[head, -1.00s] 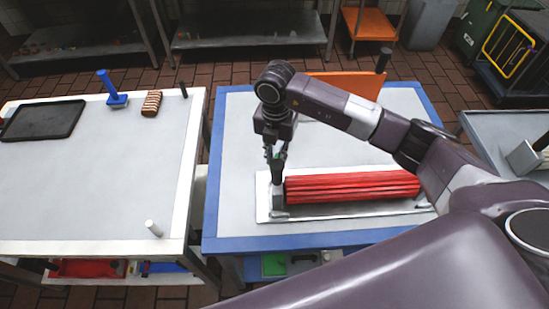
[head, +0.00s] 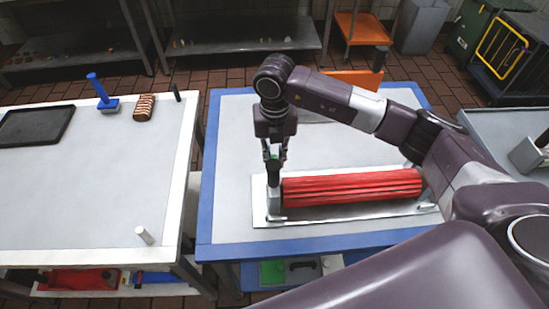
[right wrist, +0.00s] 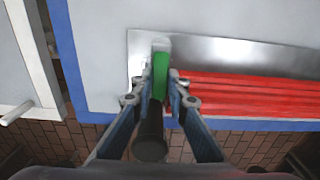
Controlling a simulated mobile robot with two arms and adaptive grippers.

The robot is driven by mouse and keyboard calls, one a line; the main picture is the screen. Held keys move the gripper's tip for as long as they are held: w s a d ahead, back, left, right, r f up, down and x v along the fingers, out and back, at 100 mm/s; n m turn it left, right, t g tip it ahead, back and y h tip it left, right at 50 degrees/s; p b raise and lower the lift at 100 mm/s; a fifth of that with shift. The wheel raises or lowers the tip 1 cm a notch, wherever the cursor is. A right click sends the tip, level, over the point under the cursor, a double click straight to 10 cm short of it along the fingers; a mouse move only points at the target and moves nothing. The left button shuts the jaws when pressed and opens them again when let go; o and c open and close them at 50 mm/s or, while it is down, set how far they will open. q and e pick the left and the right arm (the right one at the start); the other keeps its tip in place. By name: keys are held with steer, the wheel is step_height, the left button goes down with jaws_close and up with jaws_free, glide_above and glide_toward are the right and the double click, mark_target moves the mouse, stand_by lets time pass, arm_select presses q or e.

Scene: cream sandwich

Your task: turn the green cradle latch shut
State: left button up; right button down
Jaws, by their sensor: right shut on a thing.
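The green latch (right wrist: 160,68) is at the cradle's left end, beside the rods' ends. A black handle (right wrist: 150,138) extends from it toward the bottom of the right wrist view. My right gripper (right wrist: 162,88) is shut on the green latch, one finger on each side. In the head view the right gripper (head: 274,160) points down over the cradle's left end, and the latch is mostly hidden there. My left gripper is not in view.
A second table (head: 90,190) stands to the left, with a black tray (head: 38,126), a blue-handled tool (head: 104,100), a brown striped item (head: 144,106) and a white peg (head: 145,235). An orange board (head: 352,79) stands behind my right arm. The blue-edged table is bare left of the cradle.

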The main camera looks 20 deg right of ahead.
steer(key=shift+r, duration=0.1)
steer(key=c, duration=1.9)
jaws_free()
step_height(320, 180, up, 12)
